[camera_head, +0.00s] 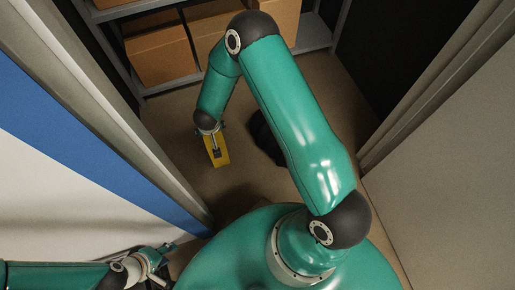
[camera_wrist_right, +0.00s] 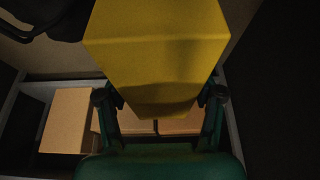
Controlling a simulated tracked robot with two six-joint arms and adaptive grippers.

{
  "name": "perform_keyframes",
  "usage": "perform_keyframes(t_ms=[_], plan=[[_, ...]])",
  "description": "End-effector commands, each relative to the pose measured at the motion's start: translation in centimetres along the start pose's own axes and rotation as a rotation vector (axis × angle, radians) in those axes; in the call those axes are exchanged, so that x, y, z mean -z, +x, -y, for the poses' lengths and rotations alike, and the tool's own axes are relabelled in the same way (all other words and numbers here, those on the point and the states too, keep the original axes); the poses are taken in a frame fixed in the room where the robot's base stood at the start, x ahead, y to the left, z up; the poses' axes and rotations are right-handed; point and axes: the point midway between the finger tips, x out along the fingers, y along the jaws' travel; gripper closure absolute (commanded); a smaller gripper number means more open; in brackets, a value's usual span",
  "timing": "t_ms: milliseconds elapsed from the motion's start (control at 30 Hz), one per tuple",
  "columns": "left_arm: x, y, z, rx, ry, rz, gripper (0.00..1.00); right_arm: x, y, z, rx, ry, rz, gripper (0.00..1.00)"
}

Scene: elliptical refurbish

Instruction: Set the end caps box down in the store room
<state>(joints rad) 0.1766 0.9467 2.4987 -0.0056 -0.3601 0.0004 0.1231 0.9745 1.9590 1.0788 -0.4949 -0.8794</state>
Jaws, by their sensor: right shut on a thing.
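The end caps box, a yellow box (camera_head: 217,149), is held by my right gripper (camera_head: 213,139) in the store room, above the brown floor. In the right wrist view the yellow box (camera_wrist_right: 158,40) fills the upper middle, between the two fingers of my right gripper (camera_wrist_right: 160,97), which is shut on it. I cannot see the box touching the floor or a shelf. My left gripper (camera_head: 160,262) is at the lower left, outside by the blue and white wall, far from the box. It is too small and cluttered to tell whether its fingers are open.
A grey shelf rack (camera_head: 183,82) with cardboard boxes (camera_head: 160,56) stands at the back. A dark object (camera_head: 265,138) lies on the floor (camera_head: 180,115), partly hidden by my right arm. Door frame posts (camera_head: 135,125) and walls (camera_head: 455,180) flank the opening.

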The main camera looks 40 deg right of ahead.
Motion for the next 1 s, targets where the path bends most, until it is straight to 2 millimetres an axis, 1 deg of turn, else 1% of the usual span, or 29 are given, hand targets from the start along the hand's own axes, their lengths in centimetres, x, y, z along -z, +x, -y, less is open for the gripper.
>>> perform_keyframes(t_ms=[167,267,367,700,833,900,1000], plan=[[0.0,0.2,0.1,0.0,0.0,0.0,0.6,-0.6,0.7,0.0,-0.006,0.014,-0.003,1.0],[0.0,0.7,0.3,0.0,0.0,0.0,0.6,-1.0,1.8,0.0,-0.006,0.013,-0.002,1.0],[0.0,1.6,0.6,0.0,0.0,0.0,0.6,-1.9,3.6,0.0,-0.006,0.014,0.0,1.0],[0.0,5.1,1.9,0.0,0.0,0.0,0.6,-5.2,11.7,0.0,-0.006,0.015,-0.001,1.0],[0.0,5.9,2.1,0.0,0.0,0.0,0.6,-6.0,13.9,-0.1,-0.006,0.015,-0.003,1.0],[0.0,6.1,2.2,0.0,0.0,0.0,0.6,-6.3,14.6,-0.1,-0.005,0.015,-0.003,1.0],[0.0,6.2,2.2,0.0,0.0,0.0,0.6,-6.4,15.0,0.0,-0.005,0.015,-0.005,1.0]])
